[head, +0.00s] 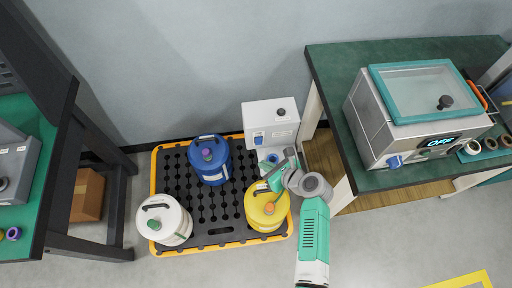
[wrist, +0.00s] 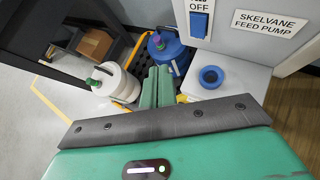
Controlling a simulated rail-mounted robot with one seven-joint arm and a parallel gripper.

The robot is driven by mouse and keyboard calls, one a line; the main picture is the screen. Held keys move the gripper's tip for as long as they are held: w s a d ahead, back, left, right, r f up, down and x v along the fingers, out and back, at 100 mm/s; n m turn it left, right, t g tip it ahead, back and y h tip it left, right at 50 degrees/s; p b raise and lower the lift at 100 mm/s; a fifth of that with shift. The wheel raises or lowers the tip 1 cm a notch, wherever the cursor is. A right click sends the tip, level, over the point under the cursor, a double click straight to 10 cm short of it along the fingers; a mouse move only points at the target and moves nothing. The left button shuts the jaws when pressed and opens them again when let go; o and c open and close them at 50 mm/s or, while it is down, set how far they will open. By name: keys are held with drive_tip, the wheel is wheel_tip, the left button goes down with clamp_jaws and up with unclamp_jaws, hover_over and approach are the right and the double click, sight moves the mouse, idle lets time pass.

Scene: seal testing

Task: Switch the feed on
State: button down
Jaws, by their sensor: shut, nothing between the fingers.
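The feed pump (head: 271,112) is a white box by the wall at the back edge of the black pallet. In the wrist view its front (wrist: 270,25) reads "SKELVANE FEED PUMP". A blue switch (wrist: 199,23) sits on that front under a label reading "OFF"; it also shows in the head view (head: 259,138). A blue ring (wrist: 211,77) lies on the white ledge below. My gripper (head: 268,176) is near the pump front, above the yellow container. In the wrist view its green fingers (wrist: 157,80) are together, empty, left of and below the switch, apart from it.
A blue container (head: 209,160), a white one (head: 164,220) and a yellow one (head: 266,208) stand on the yellow-edged pallet (head: 205,226). A bench (head: 340,95) at right carries a lidded chamber (head: 372,128) whose display reads "OFF". A dark bench (head: 60,150) stands at left.

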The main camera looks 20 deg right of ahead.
sight(259, 141)
drive_tip(key=shift+m, duration=0.9)
drive_tip(key=f, duration=0.2)
drive_tip(key=s+f, duration=0.1)
drive_tip(key=f, duration=0.1)
drive_tip(key=shift+s+b, duration=0.15)
drive_tip(key=shift+b, duration=0.15)
drive_tip(key=w+b, duration=0.2)
drive_tip(key=w+d+b, duration=0.1)
drive_tip(key=w+b, duration=0.2)
drive_tip(key=w+f+b, duration=0.1)
drive_tip(key=w+b, duration=0.1)
drive_tip(key=b, duration=0.1)
drive_tip(key=shift+w+d+f, duration=0.1)
drive_tip(key=shift+w+d, duration=0.2)
drive_tip(key=shift+w+d+b, duration=0.1)
drive_tip(key=shift+w+b, duration=0.25)
drive_tip(key=shift+w, duration=0.15)
drive_tip(key=shift+w+d, duration=0.1)
drive_tip(key=shift+w, duration=0.3)
